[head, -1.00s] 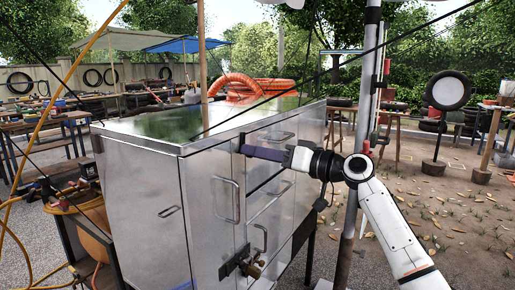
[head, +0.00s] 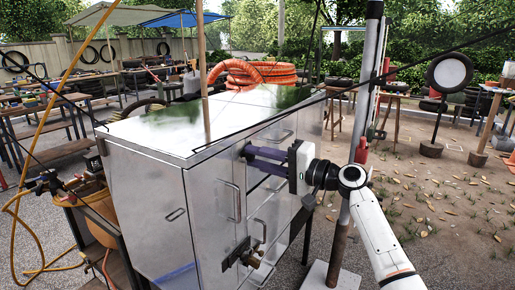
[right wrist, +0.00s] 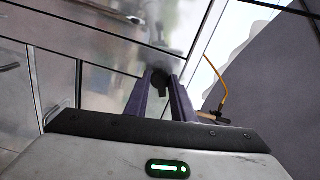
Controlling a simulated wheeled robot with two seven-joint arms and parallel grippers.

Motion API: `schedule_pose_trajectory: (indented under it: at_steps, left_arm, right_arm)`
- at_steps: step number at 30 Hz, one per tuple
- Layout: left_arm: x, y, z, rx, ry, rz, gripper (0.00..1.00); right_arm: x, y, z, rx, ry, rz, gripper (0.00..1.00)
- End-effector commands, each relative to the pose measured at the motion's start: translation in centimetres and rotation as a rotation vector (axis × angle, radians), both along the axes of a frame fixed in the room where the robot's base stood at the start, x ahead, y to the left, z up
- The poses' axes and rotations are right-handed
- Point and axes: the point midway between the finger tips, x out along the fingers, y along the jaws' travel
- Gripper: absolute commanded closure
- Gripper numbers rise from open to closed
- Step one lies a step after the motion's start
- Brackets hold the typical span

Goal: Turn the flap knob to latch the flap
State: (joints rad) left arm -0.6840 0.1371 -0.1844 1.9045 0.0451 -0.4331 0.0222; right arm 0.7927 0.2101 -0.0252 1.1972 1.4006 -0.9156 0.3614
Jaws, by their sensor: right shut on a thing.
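The flap knob (right wrist: 159,80) is a small dark piece on the metal cabinet front in the right wrist view. My right gripper (right wrist: 158,88) is shut on it, with a purple finger on either side. In the head view, my right gripper (head: 247,156) reaches in from the right to the upper front of the cabinet (head: 140,205). Its fingers lie one above the other and hide most of the knob. The flap's outline is hard to tell from the neighbouring panels. My left gripper is out of view.
A grey pole (head: 358,130) on a pale base stands close by my right arm. A yellow hose (head: 15,225) hangs at left. Open ground lies at right.

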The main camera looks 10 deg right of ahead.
Motion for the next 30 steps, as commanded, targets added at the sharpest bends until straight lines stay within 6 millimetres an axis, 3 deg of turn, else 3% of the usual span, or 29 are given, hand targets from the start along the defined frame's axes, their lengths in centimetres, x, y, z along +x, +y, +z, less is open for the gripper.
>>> schedule_pose_trajectory:
  at_steps: [15, 30]
  left_arm:
    - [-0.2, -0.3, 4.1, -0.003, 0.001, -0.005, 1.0]
    - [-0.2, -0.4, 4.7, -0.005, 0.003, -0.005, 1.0]
  right_arm:
    - [0.0, 0.1, 0.0, 0.264, 0.265, 0.001, 1.0]
    - [0.0, 0.0, -0.2, 0.326, 0.327, 0.001, 1.0]
